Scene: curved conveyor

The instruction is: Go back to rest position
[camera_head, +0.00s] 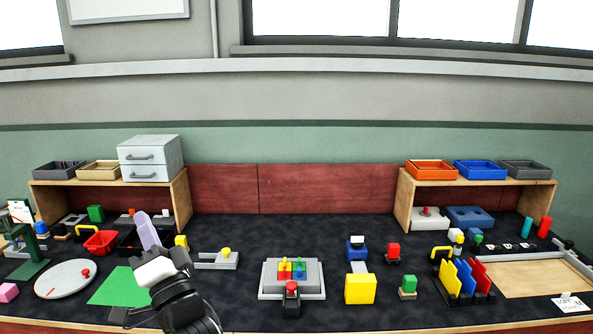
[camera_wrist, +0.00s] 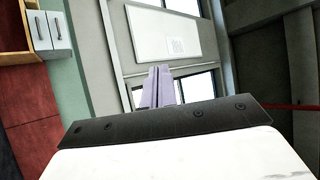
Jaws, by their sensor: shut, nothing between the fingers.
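My gripper (camera_head: 147,231) is at the lower left in the head view, raised above the table. Its purple fingers are shut and empty and point up and slightly left. In the wrist view the gripper fingers (camera_wrist: 158,88) stand close together, with nothing held between them. That view faces the wall and windows, tilted on its side. My dark arm comes up from the bottom edge of the head view.
A green mat (camera_head: 117,288), a round white plate (camera_head: 66,279) and a red bin (camera_head: 101,242) lie around my arm. A shelf with drawers (camera_head: 150,158) stands behind. A grey fixture with coloured blocks (camera_head: 292,282) sits mid-table. A yellow cube (camera_head: 360,289) is to its right.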

